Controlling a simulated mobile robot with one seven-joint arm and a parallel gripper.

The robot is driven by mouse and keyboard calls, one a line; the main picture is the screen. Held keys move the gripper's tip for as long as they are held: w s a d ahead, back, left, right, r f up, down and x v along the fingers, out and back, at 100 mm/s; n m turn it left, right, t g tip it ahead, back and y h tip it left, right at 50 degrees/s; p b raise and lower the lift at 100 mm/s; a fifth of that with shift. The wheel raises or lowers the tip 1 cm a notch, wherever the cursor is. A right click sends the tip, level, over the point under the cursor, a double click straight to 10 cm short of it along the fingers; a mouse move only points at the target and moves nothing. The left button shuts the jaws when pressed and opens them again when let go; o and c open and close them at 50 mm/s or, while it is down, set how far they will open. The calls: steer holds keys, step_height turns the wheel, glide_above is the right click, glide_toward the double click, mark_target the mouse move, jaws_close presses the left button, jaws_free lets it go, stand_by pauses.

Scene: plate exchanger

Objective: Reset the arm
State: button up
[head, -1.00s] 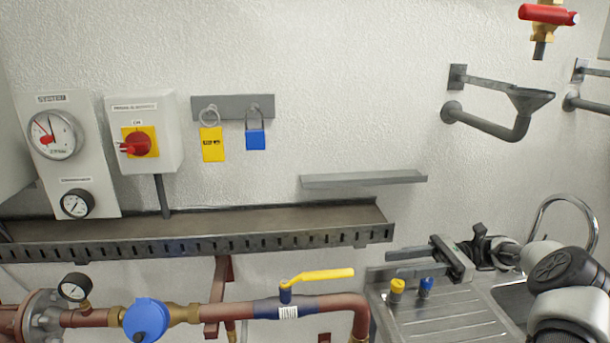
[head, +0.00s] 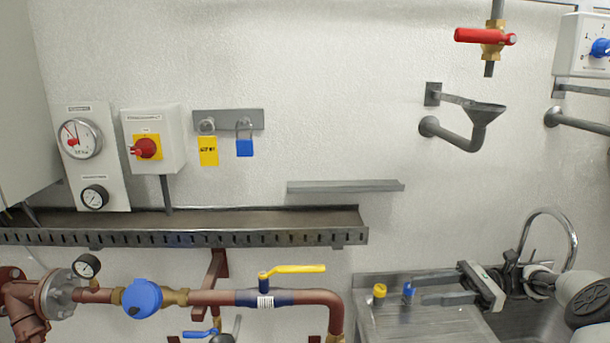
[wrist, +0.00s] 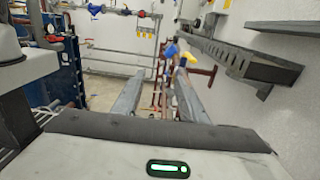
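My gripper (head: 436,284) is at the lower right in the head view, over the sink's draining board, pointing left. Its two grey fingers are apart with nothing between them. In the wrist view the open fingers (wrist: 158,98) reach forward with a clear gap, and the pipework shows beyond them. My arm behind the gripper runs out at the right edge of the head view.
A sink with draining board (head: 400,322) and tap (head: 560,222) lies around my gripper. A yellow-handled pipe (head: 290,297) runs to the left. A cable tray (head: 190,238) and small shelf (head: 345,187) jut from the wall. A funnel drain (head: 470,120) hangs above.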

steer(key=s+a+r+n+h, duration=0.2)
steer(key=a+r+n+h, duration=0.15)
steer(key=a, duration=0.35)
steer(key=s+a+r+n+h, duration=0.2)
steer(key=a+r+n+h, duration=0.1)
steer(key=a+h, duration=0.25)
steer(key=s+a+r+n+h, duration=0.3)
steer(key=a, duration=0.4)
steer(key=s+a+r+n+t+h, duration=0.2)
steer(key=s+r+n+t+h, duration=0.25)
steer(key=s, duration=0.35)
steer(key=s+d+f+n+t+h, duration=0.1)
steer(key=s+d+n+t, duration=0.1)
steer(key=s+d, duration=0.5)
steer(key=s+n, duration=0.1)
steer(key=s, duration=0.1)
steer(key=shift+s, duration=0.4)
steer(key=shift+d, duration=0.1)
